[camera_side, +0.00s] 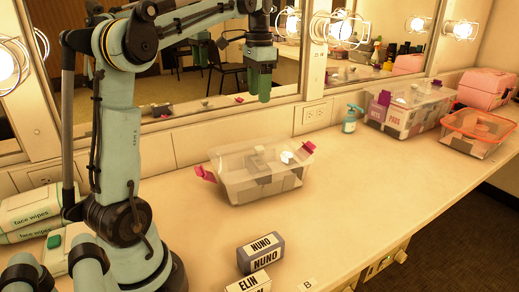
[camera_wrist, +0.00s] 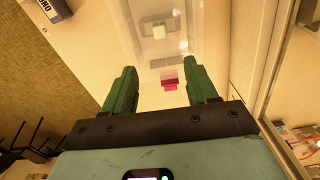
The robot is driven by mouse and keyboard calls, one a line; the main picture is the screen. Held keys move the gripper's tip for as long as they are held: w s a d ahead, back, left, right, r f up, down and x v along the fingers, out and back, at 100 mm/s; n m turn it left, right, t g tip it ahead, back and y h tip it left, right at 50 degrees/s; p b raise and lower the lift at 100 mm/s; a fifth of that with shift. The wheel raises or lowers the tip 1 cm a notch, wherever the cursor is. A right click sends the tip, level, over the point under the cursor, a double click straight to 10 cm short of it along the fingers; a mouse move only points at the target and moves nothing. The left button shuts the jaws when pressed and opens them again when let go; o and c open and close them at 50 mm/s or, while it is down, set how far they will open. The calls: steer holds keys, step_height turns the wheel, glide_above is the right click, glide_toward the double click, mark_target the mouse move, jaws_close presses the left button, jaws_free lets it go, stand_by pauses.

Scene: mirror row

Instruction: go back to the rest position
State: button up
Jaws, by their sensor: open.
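My gripper (camera_side: 260,98) hangs with its green fingers pointing down, well above the counter and close to the mirror, up and behind the open clear bin (camera_side: 262,186). In the wrist view my gripper (camera_wrist: 160,64) has its two green fingers wide apart with nothing between them. The clear bin (camera_wrist: 137,44) lies beyond the fingertips there, with a pink latch (camera_wrist: 169,86) on its near side. In the side view the bin stands on the counter with pale and grey items inside and pink latches at both ends.
A grey NUNO box (camera_side: 281,248) and an ELIN box (camera_side: 236,288) are at the front of the counter (camera_side: 370,190). Face wipes packs (camera_side: 30,205) are at left. A spray bottle (camera_side: 350,122), labelled bin (camera_side: 420,121), orange-rimmed tub (camera_side: 470,147) and pink case (camera_side: 487,88) stand at right.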

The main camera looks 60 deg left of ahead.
steer(key=shift+r, duration=1.25)
steer(key=s+d+f+t, duration=0.3)
steer(key=d+f, duration=0.4)
steer(key=d, duration=0.3)
steer(key=s+d+f+n+t, duration=0.1)
steer(key=s+d+f+t, duration=0.3)
steer(key=d+f, duration=0.4)
steer(key=s+d, duration=0.1)
steer(key=d, duration=0.1)
steer(key=shift+d+f, duration=0.2)
steer(key=shift+d, duration=0.2)
